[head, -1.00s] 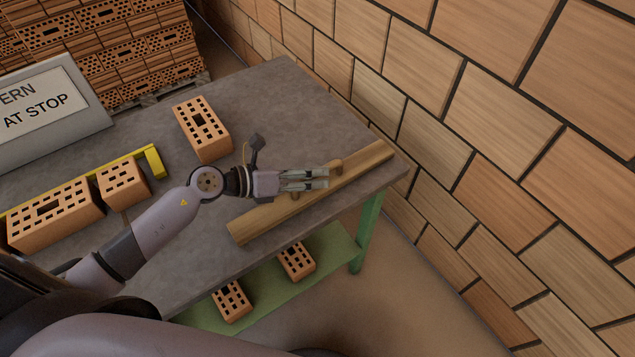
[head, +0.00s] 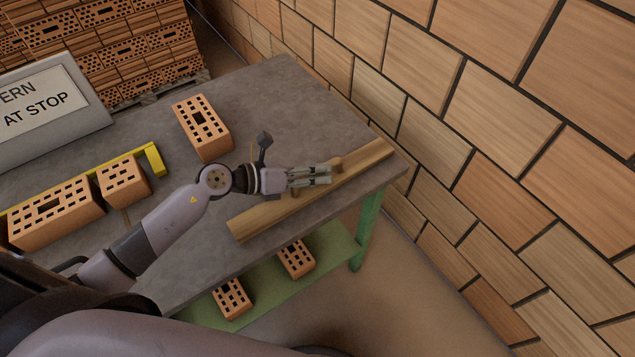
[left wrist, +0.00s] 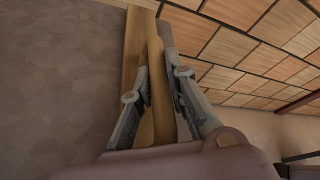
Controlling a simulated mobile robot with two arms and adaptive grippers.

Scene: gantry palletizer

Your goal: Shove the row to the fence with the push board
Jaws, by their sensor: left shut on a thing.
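The push board (head: 262,213) is a long wooden plank with a raised handle, lying along the right front edge of the grey table. My left gripper (head: 328,175) is over the board and shut on its handle; the left wrist view shows the handle (left wrist: 156,85) between the two fingers. The row has a long perforated brick (head: 56,215) and a shorter brick (head: 124,182) at the left of the table, beside the yellow fence (head: 154,160). Another perforated brick (head: 202,128) stands apart near the table's middle. My right gripper is not in view.
A grey sign (head: 45,110) reading "AT STOP" stands at the back left. Stacked bricks (head: 120,40) are behind the table. Two bricks lie on the green lower shelf (head: 330,248). A tiled wall (head: 480,130) rises on the right. The table (head: 275,100) is bare around its far corner.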

